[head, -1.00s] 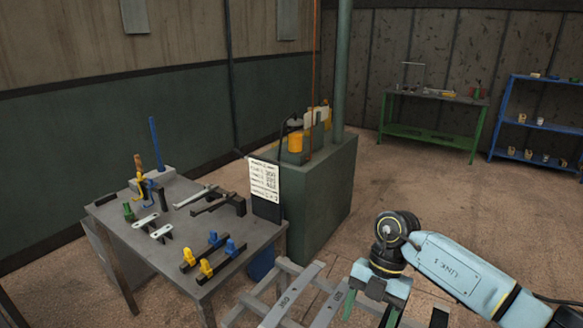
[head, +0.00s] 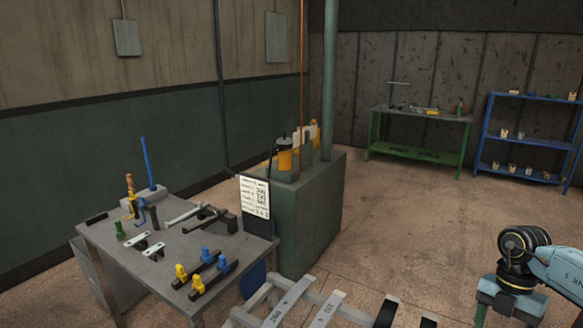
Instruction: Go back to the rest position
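My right gripper (head: 512,302) is at the lower right corner, at the end of a pale blue arm. Its fingers run down past the bottom edge, so the fingertips are hidden and I cannot tell whether it is open. I see nothing held in the part that shows. A grey rack (head: 258,300) with numbered bars stands at the bottom middle, left of the gripper and apart from it in the picture. My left gripper is not in view.
A grey table (head: 150,264) with clamps and tools stands at the left. A green cabinet (head: 311,226) with a sign (head: 255,196) leaning by it is behind. A green bench (head: 413,156) and blue shelf (head: 531,140) stand far back. Open floor lies between.

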